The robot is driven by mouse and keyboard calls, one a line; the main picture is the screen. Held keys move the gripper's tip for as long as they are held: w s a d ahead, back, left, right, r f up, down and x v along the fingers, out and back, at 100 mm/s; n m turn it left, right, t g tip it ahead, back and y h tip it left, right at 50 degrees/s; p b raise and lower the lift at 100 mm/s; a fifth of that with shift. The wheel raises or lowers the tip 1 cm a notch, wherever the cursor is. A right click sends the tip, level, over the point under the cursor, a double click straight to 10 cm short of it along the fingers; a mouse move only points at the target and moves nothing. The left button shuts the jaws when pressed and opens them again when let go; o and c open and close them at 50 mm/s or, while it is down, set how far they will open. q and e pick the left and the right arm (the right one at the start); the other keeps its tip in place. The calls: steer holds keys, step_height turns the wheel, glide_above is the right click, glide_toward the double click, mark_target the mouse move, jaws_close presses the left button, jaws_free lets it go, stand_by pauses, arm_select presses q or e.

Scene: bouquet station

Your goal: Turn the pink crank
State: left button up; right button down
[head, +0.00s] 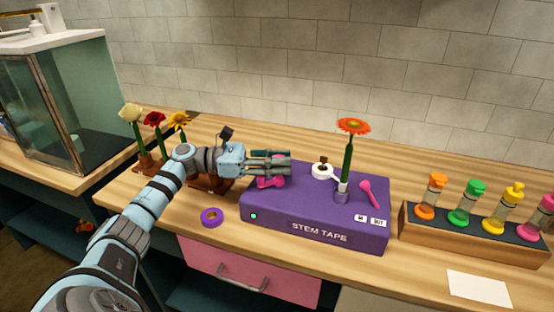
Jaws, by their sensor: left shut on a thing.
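The purple stem tape machine (290,218) stands on the wooden counter. A pink crank (268,183) shows on the left part of its top, partly hidden by my left gripper. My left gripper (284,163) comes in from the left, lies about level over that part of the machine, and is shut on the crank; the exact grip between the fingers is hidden. A second pink piece, a lever with a round end (368,190), stands free on the right of the top. My right gripper is not in view.
An orange flower (353,127) stands upright in a small holder on the machine, beside a white tape roll (323,171). A purple tape roll (212,217) lies left. A rack of colored tubes (470,240) stands right; several flowers stand behind my arm.

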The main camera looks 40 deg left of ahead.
arm_select(q)
steer(key=shift+f, duration=0.25)
steer(key=o, duration=1.1)
steer(key=shift+o, duration=0.2)
steer(key=shift+r, duration=0.1)
steer(key=v, duration=1.2)
